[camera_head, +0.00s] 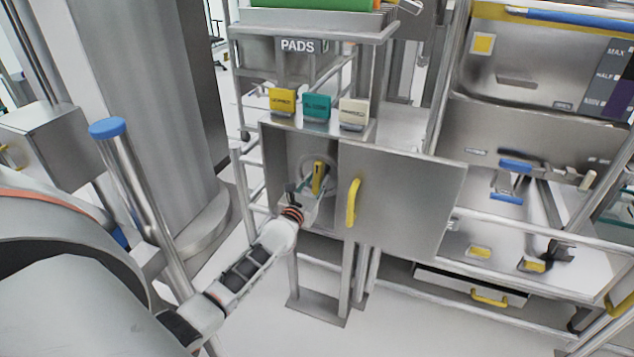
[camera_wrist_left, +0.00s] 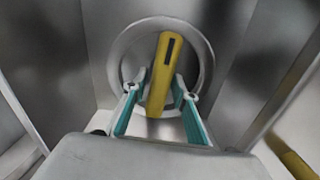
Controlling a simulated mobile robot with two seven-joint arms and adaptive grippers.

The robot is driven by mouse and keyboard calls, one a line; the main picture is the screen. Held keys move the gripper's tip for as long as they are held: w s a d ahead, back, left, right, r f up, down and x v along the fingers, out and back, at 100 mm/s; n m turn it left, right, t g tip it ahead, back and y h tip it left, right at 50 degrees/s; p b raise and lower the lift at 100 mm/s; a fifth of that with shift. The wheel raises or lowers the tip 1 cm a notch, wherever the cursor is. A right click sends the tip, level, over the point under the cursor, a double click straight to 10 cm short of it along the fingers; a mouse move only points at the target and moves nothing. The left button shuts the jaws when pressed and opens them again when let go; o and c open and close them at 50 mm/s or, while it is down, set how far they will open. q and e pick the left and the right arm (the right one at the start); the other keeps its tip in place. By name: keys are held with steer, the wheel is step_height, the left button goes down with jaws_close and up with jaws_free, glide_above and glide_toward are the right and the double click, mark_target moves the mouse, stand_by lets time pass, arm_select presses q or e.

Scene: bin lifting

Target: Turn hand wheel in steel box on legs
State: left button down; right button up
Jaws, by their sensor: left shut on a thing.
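The steel box on legs (camera_head: 289,146) stands in the middle of the head view, with its door (camera_head: 408,200) swung open to the right. The door has a yellow handle (camera_head: 353,202). Inside the box is a round grey hand wheel (camera_wrist_left: 202,57) with a yellow bar (camera_wrist_left: 163,75) across it, tilted slightly from upright. My left gripper (camera_head: 313,184) reaches into the box. In the left wrist view its teal-padded fingers (camera_wrist_left: 158,98) are on either side of the yellow bar, shut on it. The gripper partly hides the wheel's lower part. My right gripper is not in view.
Yellow, teal and white labelled blocks (camera_head: 317,105) sit on top of the box. A PADS shelf (camera_head: 330,32) stands behind. A steel sink unit (camera_head: 545,75) and a lower drawer (camera_head: 470,288) are at right. Floor is clear in front.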

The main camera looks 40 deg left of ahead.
arm_select(q)
steer(key=shift+n, duration=0.5)
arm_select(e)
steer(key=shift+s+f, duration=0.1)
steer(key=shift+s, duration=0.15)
arm_select(q)
steer(key=c, duration=1.8)
jaws_free()
steer(key=shift+c, duration=0.2)
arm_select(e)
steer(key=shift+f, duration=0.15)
arm_select(q)
steer(key=shift+s+d, duration=0.1)
steer(key=shift+s, duration=0.2)
steer(key=v, duration=0.7)
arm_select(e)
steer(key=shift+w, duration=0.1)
